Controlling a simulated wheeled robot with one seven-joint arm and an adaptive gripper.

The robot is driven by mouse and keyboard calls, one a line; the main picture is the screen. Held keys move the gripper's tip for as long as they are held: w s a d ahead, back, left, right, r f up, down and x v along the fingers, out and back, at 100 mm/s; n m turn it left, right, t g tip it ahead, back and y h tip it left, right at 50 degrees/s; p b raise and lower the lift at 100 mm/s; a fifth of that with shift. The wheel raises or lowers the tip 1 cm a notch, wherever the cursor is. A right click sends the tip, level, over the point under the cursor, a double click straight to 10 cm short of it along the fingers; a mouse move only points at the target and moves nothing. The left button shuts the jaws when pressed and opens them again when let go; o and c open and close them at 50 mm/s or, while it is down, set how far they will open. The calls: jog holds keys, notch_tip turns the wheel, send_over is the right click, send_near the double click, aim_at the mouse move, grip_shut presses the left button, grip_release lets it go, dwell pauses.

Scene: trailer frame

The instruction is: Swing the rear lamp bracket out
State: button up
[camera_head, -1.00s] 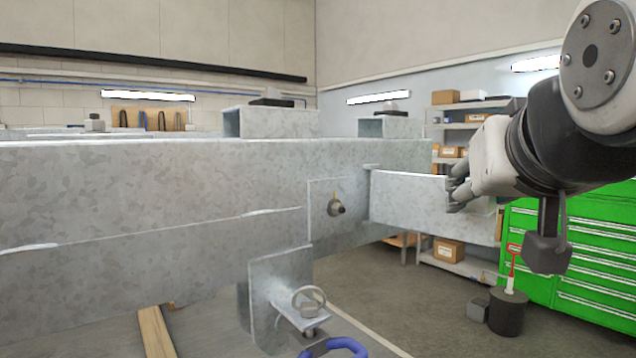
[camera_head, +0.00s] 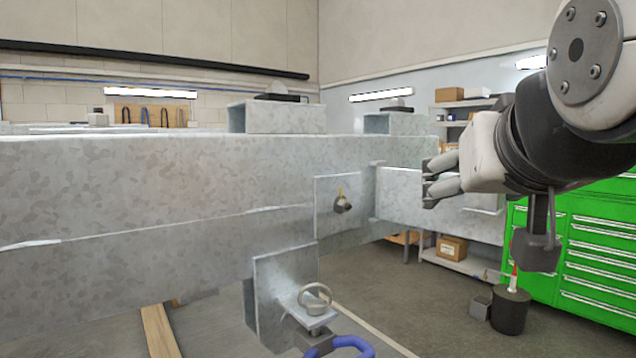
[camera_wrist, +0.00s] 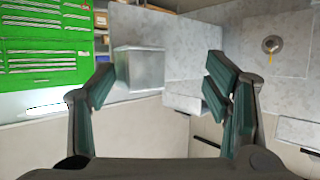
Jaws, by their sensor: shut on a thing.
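A galvanized lamp bracket (camera_head: 405,209) reaches right from the end of the trailer beam (camera_head: 150,190) in the head view. Which part is its hinge is not clear. My gripper (camera_head: 432,182) is at the bracket, with its fingers against or just in front of its upper edge. In the wrist view my gripper (camera_wrist: 158,84) has its fingers wide apart, with the grey metal face (camera_wrist: 185,45) and a block-shaped metal piece (camera_wrist: 140,72) between them. The left finger meets the block's side. The exact contact at the right finger is not clear.
A green tool cabinet (camera_head: 595,240) and a black cylinder (camera_head: 510,310) stand at right. Open floor lies below the bracket.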

jog(key=shift+a+r, duration=0.2)
jog(key=shift+r, duration=0.1)
jog(key=v, duration=1.1)
jog(key=shift+s, duration=0.45)
jog(key=shift+f, duration=0.15)
notch_tip(320, 180, down, 26)
jog(key=d+n+g+y, duration=0.1)
jog(key=n+g+y, duration=0.2)
jog(key=g, duration=0.4)
jog(key=shift+w+d, duration=0.25)
jog(key=shift+w, duration=0.15)
jog(key=shift+f, duration=0.1)
